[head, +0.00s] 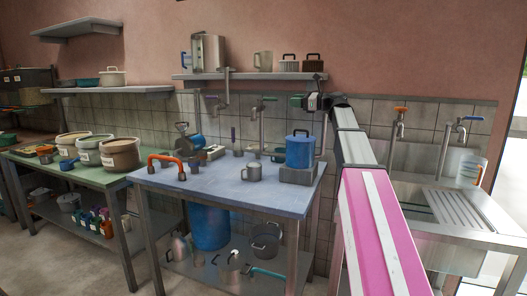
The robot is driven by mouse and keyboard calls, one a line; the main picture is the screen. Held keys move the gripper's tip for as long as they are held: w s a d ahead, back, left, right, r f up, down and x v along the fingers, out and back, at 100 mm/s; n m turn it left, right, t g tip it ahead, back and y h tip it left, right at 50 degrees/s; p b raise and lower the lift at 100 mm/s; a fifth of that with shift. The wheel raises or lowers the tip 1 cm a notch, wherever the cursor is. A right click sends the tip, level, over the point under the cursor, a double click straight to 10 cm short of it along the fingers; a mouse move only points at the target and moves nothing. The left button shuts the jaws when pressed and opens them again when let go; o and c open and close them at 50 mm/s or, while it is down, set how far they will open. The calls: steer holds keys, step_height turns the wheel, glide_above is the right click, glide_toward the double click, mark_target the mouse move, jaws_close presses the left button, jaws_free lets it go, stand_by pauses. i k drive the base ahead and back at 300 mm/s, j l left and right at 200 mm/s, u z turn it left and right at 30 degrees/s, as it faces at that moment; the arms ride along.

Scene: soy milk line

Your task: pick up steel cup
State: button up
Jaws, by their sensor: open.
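A steel cup (253,173) with a side handle stands upright on the blue-topped table (222,190), near its middle. My gripper (309,102) is at the end of my arm, up and to the right of the cup in the picture and well apart from it. The gripper is small and seen side-on; it is open, and I see nothing held in it. A pale mug (263,61) stands on the wall shelf above.
A blue lidded pot (300,150) sits on a grey block right of the cup. An orange-handled fixture (167,165) and a grinder-like device (183,134) stand to its left. Taps (262,108) rise behind. The tabletop in front of the cup is clear.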

mark_target(254, 170)
steer(key=k+j, duration=0.3)
steer(key=k, duration=0.15)
steer(key=k+j, duration=0.25)
steer(key=k, duration=0.25)
